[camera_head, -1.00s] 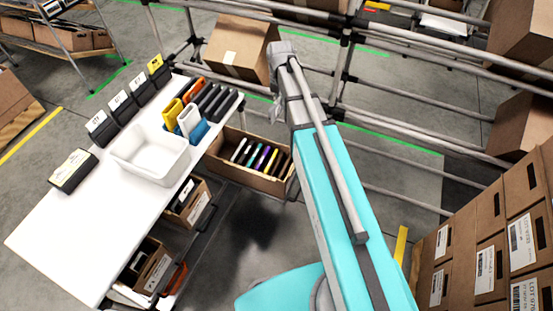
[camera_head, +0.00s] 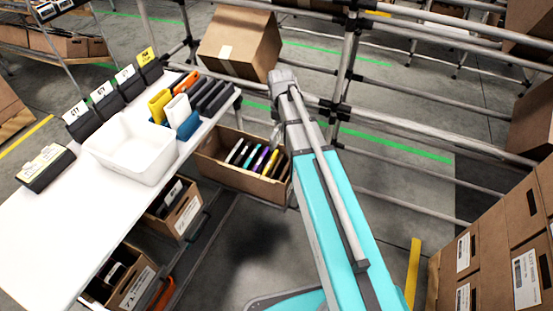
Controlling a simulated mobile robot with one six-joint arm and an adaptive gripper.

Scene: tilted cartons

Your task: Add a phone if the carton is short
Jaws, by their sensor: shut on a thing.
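The open brown carton (camera_head: 222,177) sits low, right of the white table. It holds a row of several upright, slightly leaning phones (camera_head: 250,157) in white, black, teal, purple and yellow. Free space shows at its left end. My gripper (camera_head: 277,137) hangs from the arm's end over the carton's right part. It is small and partly hidden by the arm. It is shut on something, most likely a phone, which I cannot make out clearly. On the table, a rack of phones (camera_head: 182,107) has yellow, white, orange, blue and dark ones.
A white bin (camera_head: 128,150) and black card holders (camera_head: 103,102) stand on the white table (camera_head: 40,235). A tilted closed carton (camera_head: 240,42) rests on pipe rails behind. Stacked labelled cartons (camera_head: 500,250) are at right. Other cartons (camera_head: 180,212) sit under the table.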

